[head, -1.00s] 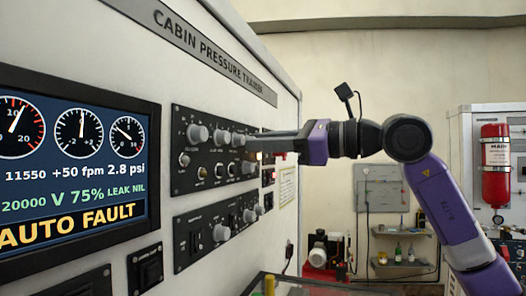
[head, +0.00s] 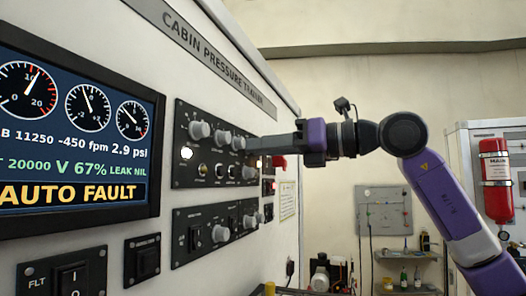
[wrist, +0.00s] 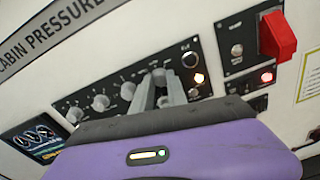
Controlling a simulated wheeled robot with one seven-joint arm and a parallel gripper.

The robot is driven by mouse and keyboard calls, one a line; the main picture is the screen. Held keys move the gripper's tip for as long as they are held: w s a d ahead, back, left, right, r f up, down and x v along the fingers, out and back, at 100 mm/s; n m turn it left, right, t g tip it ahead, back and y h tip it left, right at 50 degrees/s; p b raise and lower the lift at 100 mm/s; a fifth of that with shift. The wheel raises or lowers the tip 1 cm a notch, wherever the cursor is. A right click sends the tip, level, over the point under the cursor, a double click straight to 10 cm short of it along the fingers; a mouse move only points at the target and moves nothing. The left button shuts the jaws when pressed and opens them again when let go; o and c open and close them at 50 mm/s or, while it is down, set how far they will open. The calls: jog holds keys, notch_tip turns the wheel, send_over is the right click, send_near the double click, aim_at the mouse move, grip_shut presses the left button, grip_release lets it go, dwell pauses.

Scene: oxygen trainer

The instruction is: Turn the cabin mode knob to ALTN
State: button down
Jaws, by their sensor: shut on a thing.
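My gripper (head: 252,143) reaches in from the right to the right end of the upper knob panel (head: 183,115). Its fingers are shut on a grey knob (wrist: 158,77), the rightmost of the knob row, taken as the cabin mode knob. The wrist view shows the knob's top between the fingers. In the head view the fingers hide it. Its labels and pointer are too small or covered to read. The display (head: 78,120) shows AUTO FAULT, 11250, -450 fpm, 2.9 psi and V 67%.
Other grey knobs (head: 199,130) sit left of the held one. A lit lamp (wrist: 199,78) is just right of the fingers. A red guarded switch (wrist: 277,35) is further right. A lower panel (head: 190,250) with more knobs is below.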

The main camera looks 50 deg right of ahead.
dwell(0.4)
jog(key=c, duration=1.3)
grip_release()
jog(key=shift+b+v, duration=1.15)
jog(key=shift+v, duration=2.8)
